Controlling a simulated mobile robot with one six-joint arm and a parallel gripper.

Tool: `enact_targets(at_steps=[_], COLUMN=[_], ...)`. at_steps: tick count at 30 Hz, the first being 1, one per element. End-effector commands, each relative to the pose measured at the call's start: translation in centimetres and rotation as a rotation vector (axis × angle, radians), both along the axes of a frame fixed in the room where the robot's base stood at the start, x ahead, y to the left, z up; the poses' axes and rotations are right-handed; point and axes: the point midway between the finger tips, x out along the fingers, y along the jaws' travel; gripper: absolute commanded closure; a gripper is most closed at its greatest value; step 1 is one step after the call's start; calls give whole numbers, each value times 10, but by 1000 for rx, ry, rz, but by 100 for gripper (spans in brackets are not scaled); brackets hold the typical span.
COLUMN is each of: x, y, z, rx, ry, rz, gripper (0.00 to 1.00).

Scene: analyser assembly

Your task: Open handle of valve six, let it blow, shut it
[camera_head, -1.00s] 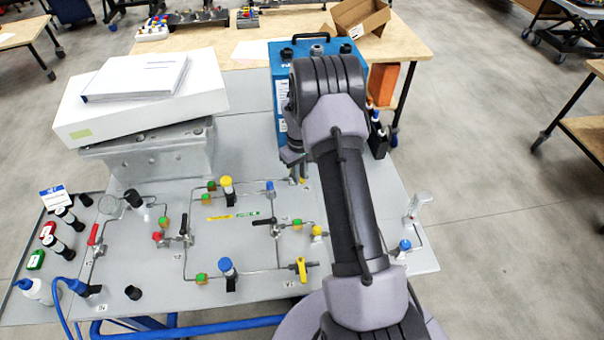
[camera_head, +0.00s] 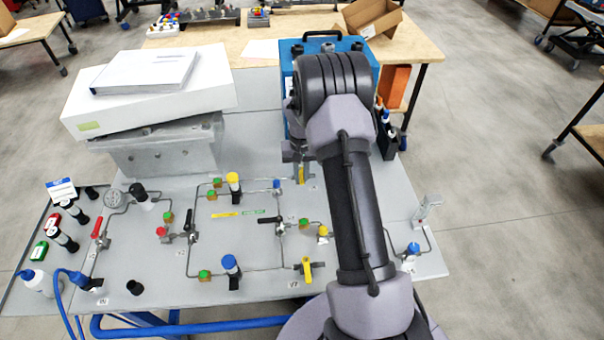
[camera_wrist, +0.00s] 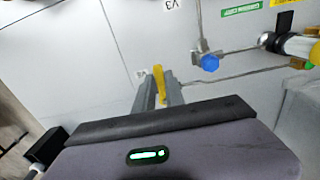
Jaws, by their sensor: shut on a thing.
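In the wrist view, a yellow valve handle (camera_wrist: 158,76) stands between the two fingers of my gripper (camera_wrist: 160,90), which is shut on it. A small white tag beside it is too blurred to read. In the head view, my gripper (camera_head: 299,162) is at the back of the panel (camera_head: 150,270), in front of the blue case, with a bit of the yellow handle (camera_head: 301,174) showing below it. The valve body is mostly hidden, so its exact angle is unclear. Another yellow handle (camera_head: 307,268) is near the panel's front edge.
The blue case (camera_head: 285,70) stands right behind my gripper. A blue-capped fitting (camera_wrist: 210,63) and pipes lie close by. Black handles (camera_head: 268,220) and a red handle (camera_head: 98,227) stand on the panel. A white box (camera_head: 150,110) sits at the back left.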

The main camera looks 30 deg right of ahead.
Motion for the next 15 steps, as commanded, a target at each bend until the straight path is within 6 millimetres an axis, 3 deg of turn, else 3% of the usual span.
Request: enact_targets(at_steps=[9, 10, 12, 15], x=[1, 1, 1, 1], y=[0, 0, 0, 0], z=[1, 1, 1, 1], rx=[0, 0, 0, 0], ry=[-2, -2, -2, -1], rz=[-2, -2, -2, -2], gripper=[100, 82, 68, 64])
